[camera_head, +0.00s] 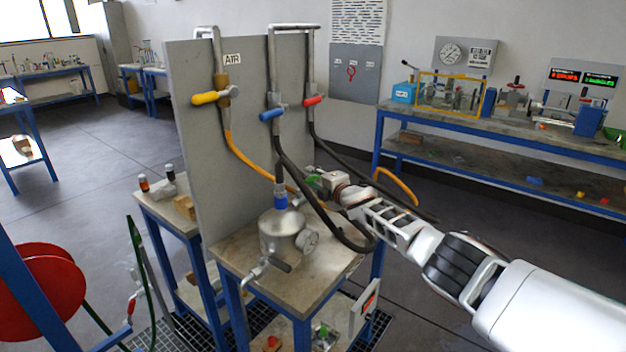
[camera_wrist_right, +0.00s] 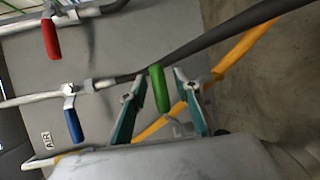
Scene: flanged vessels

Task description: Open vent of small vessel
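The small vessel (camera_head: 281,238) is a metal pot with a round gauge (camera_head: 307,240) on its side, standing on a work table. A blue fitting tops it, and a black-handled valve (camera_head: 280,264) sticks out low at its front. My right gripper (camera_head: 318,184) reaches in from the right, just above and right of the vessel. In the right wrist view a green lever handle (camera_wrist_right: 160,88) stands between the spread fingers of this gripper (camera_wrist_right: 159,77), with a gap on both sides. The valve body under the green handle is mostly hidden. My left gripper is out of view.
A grey panel (camera_head: 212,150) behind the vessel carries yellow (camera_head: 210,98), blue (camera_head: 271,114) and red (camera_head: 313,101) valve handles. An orange hose (camera_head: 250,161) and dark hoses hang close around my right gripper. A bench (camera_head: 520,130) stands at the back right.

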